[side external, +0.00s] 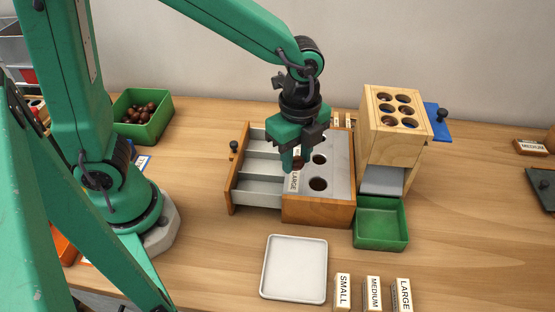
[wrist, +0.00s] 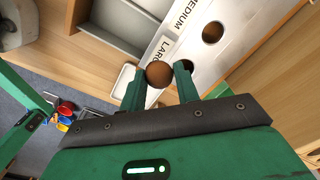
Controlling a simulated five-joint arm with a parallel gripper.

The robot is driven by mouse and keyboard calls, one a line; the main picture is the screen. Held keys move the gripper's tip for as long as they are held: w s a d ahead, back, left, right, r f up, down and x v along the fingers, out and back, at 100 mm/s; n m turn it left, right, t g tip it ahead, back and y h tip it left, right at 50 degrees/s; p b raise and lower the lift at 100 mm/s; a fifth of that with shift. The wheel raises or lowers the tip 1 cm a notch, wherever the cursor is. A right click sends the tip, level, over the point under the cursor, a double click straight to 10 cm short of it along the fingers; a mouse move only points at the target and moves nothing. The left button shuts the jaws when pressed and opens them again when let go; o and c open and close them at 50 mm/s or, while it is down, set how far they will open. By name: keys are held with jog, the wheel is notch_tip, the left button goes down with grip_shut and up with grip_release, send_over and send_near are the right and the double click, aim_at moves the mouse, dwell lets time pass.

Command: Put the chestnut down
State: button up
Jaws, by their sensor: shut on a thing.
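A brown chestnut (wrist: 159,74) is between the fingertips of my gripper (wrist: 160,82), which is shut on it, in the wrist view. In the side external view my gripper (side external: 297,163) points down over the wooden sorting box, and the chestnut shows small at the fingertips. The box's grey top plate (side external: 339,171) has round holes and labels; the LARGE label (side external: 294,181) is close by the fingertips. The hole nearest the front (side external: 318,184) is uncovered, to the right of the fingertips. The open drawer (side external: 258,192) with grey compartments juts out to the left and looks empty.
A green bin with several chestnuts (side external: 142,117) stands at the back left. A wooden block with holes (side external: 396,110) stands right of the box, with an empty green tray (side external: 380,222) before it. A white tray (side external: 294,268) and labelled blocks (side external: 373,291) lie in front.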

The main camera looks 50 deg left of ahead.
aim_at(296, 170)
jog(key=shift+f, duration=1.9)
jog(key=shift+f, duration=0.15)
jog(key=o, duration=0.8)
jog(key=shift+c, duration=0.2)
notch_tip(296, 170, up, 12)
jog(key=shift+r, duration=0.2)
